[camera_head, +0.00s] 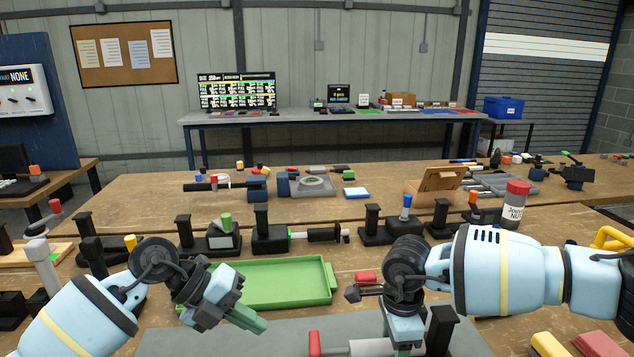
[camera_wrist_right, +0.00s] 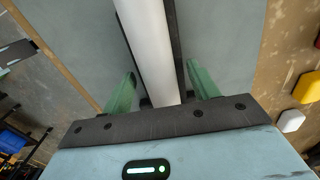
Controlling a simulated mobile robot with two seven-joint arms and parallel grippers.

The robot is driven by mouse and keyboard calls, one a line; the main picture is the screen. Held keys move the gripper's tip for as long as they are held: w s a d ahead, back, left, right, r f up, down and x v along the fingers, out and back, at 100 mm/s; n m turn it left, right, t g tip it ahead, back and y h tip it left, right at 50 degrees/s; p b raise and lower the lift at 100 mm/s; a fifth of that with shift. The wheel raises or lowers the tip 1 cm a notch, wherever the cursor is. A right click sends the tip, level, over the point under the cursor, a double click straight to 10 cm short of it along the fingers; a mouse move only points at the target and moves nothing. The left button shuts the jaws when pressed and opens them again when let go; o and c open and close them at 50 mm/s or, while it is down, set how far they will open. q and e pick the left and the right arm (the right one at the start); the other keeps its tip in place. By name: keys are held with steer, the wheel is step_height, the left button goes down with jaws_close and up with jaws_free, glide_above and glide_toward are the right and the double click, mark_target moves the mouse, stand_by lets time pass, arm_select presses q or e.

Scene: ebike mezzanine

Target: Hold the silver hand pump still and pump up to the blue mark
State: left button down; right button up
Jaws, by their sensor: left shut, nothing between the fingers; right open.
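The silver hand pump (camera_head: 368,348) lies at the bottom edge of the head view, partly cut off. A red piece (camera_head: 314,343) stands at its left end. My right gripper (camera_head: 402,345) is over it, pointing down, and partly hides it. In the right wrist view the pump's pale barrel (camera_wrist_right: 150,45) runs between the open green fingers of my right gripper (camera_wrist_right: 162,88), with a gap visible at the sides. My left gripper (camera_head: 238,314) is shut and empty, left of the pump near the green tray. I cannot see a blue mark.
The green tray (camera_head: 332,284) lies behind the grey mat (camera_head: 180,343). Several black stands and clamps, such as one with a black pump (camera_head: 322,234), line the bench behind it. A red-lidded jar (camera_head: 514,208) stands at the right. Yellow and red blocks (camera_head: 597,343) lie front right.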

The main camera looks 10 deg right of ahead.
steer(key=shift+r, duration=0.1)
step_height(320, 180, up, 12)
stand_by(0.5)
